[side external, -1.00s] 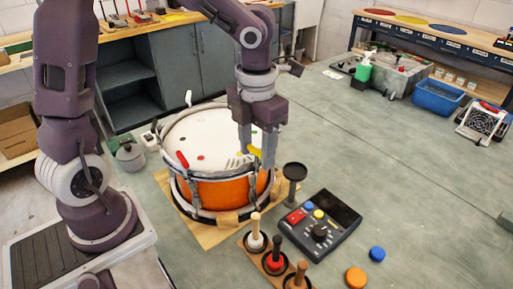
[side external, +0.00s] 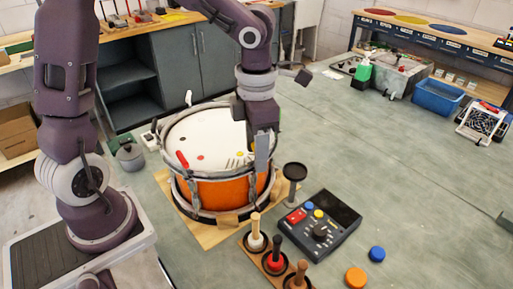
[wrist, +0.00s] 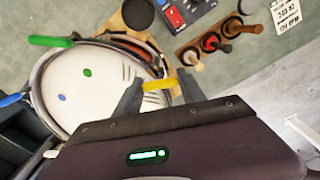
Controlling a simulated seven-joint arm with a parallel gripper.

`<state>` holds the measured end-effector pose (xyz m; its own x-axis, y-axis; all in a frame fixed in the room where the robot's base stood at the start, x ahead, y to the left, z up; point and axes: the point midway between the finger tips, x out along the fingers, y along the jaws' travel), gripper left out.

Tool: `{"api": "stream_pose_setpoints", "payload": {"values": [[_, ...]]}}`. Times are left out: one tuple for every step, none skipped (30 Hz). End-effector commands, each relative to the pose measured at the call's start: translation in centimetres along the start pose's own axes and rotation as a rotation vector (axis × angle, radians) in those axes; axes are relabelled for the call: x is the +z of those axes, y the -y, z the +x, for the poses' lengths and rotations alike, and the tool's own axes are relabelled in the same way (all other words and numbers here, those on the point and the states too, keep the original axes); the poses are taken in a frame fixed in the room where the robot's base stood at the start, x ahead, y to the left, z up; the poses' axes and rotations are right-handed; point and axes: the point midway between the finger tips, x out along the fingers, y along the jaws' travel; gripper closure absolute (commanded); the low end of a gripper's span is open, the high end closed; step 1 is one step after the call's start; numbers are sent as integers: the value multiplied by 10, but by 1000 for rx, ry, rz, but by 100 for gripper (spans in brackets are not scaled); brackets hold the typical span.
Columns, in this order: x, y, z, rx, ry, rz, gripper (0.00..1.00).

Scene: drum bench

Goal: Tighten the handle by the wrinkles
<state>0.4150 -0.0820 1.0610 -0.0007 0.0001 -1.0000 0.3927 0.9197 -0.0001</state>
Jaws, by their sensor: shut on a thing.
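The drum (side external: 215,190) has an orange shell and a white head, seen from above in the wrist view (wrist: 85,108). Dark wrinkle lines (wrist: 128,72) mark the head beside a yellow handle (wrist: 158,84) at the rim. My gripper (wrist: 155,86) is shut on this yellow handle, with a finger on each side of it; in the side view my gripper (side external: 262,165) hides most of it. A red handle (side external: 182,158) shows in the side view. A green handle (wrist: 50,41) and a blue handle (wrist: 10,99) show in the wrist view.
A black stand (side external: 295,171) rises close to the drum's right. A control box (side external: 322,224) and a rack of pegs (side external: 272,258) stand in front. The bench to the right is largely clear.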

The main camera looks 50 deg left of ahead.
Motion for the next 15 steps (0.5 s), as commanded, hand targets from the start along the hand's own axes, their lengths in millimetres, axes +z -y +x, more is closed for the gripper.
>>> {"api": "stream_pose_setpoints", "payload": {"values": [[0, 0, 0, 0, 2, 35, 93], [0, 0, 0, 0, 2, 58, 93], [0, 0, 0, 0, 2, 86, 93], [0, 0, 0, 0, 2, 106, 93], [0, 0, 0, 0, 2, 126, 93], [0, 0, 0, 0, 2, 151, 93], [0, 0, 0, 0, 2, 168, 93], [0, 0, 0, 0, 2, 186, 93], [1, 0, 0, 0, 2, 205, 93], [1, 0, 0, 0, 2, 220, 93], [1, 0, 0, 0, 2, 232, 93], [1, 0, 0, 1, 2, 249, 93], [1, 0, 0, 1, 2, 259, 93], [1, 0, 0, 1, 2, 269, 93], [1, 0, 0, 1, 2, 281, 93]]}}
